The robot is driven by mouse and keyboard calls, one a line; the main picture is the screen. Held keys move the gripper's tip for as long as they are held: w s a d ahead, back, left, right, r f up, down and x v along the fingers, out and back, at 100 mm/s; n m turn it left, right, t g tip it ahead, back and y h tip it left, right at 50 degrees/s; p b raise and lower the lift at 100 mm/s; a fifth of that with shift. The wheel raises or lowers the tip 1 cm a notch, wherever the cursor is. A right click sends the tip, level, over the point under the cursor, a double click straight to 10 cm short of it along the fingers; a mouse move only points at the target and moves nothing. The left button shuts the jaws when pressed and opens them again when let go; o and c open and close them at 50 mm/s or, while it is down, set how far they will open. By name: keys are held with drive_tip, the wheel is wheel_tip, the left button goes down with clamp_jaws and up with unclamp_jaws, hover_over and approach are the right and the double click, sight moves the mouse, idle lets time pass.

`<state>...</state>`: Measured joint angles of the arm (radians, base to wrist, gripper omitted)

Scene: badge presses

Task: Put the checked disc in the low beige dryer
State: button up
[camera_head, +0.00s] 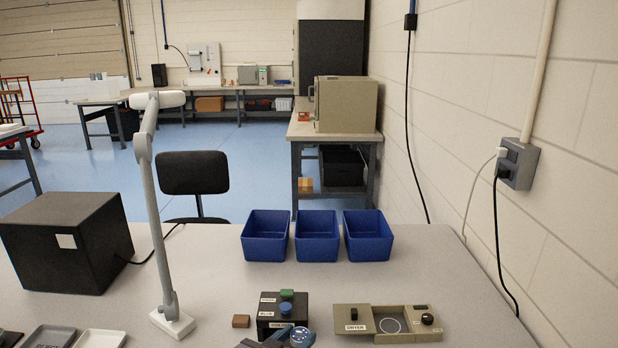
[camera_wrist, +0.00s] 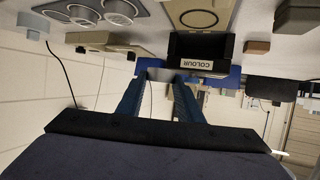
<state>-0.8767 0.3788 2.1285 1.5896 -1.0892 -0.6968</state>
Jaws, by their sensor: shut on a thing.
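The checked disc (camera_head: 302,338) appears as a small round blue-and-white patterned face at the bottom edge of the head view. My gripper (camera_head: 284,339) is shut on it, in front of the black colour box; most of the gripper is cut off by the frame. In the wrist view, my gripper's blue fingers (camera_wrist: 160,76) close on a thin pale blue-grey edge. The low beige dryer (camera_head: 354,319) stands to the right of the disc, apart from it. Its open tray shows a circle outline, with a black knob at the right.
The black colour box (camera_head: 268,312), with green and blue tops, is close behind my gripper. A small brown block (camera_head: 241,321) sits left of it. A white lamp stand (camera_head: 172,322) rises further left.

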drive_tip(key=d+m+h+p, duration=0.1)
drive_tip(key=d+p, duration=0.1)
drive_tip(key=s+d+m+g+p, duration=0.1)
drive_tip(key=d+p, duration=0.2)
drive_tip(key=s+d+h+p, duration=0.1)
drive_tip(key=d+p, duration=0.1)
drive_tip(key=d, duration=0.1)
drive_tip(key=shift+s+f+m+g+h, duration=0.2)
drive_tip(key=shift+m+g+h, duration=0.1)
drive_tip(key=shift+m+g, duration=0.1)
drive_tip(key=s+d+m+g+h+p, duration=0.2)
drive_tip(key=s+d+p, duration=0.3)
drive_tip(key=d+p, duration=0.3)
drive_tip(key=shift+s+d+r+m+h, duration=0.3)
drive_tip(key=shift+s+d+m+h, duration=0.15)
drive_tip(key=shift+d, duration=0.45)
drive_tip(key=shift+w, duration=0.1)
